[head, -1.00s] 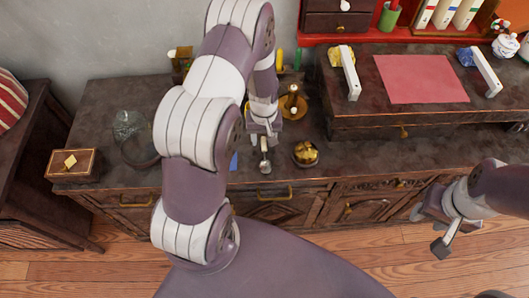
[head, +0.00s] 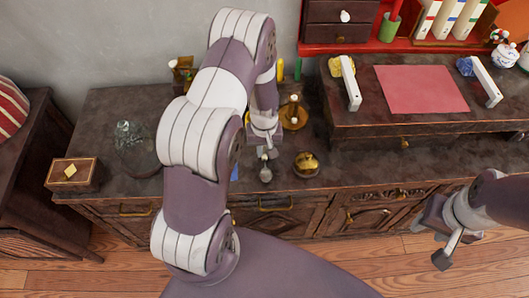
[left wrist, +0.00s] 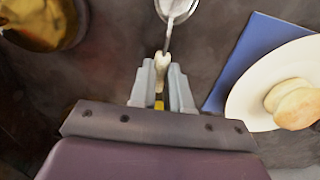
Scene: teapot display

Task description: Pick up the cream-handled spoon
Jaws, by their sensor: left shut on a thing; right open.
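The cream-handled spoon (head: 265,173) is beside my left gripper (head: 262,146) on the dark cabinet top, its metal bowl toward the front edge. In the left wrist view the spoon's cream handle (left wrist: 162,62) is between the fingertips of my left gripper (left wrist: 161,82), which is shut on it. The metal bowl points away from the gripper. I cannot tell whether the spoon touches the cabinet top. My right gripper (head: 445,240) is open and empty, off the cabinet's front at the right.
A brass pot (head: 306,164) stands just right of the spoon. A white plate (left wrist: 252,85) with pale rolls lies on a blue napkin (left wrist: 225,85) on the other side. A brass candle holder (head: 294,116) is behind. A wooden box (head: 75,174) is far left; a raised stand (head: 350,122) is right.

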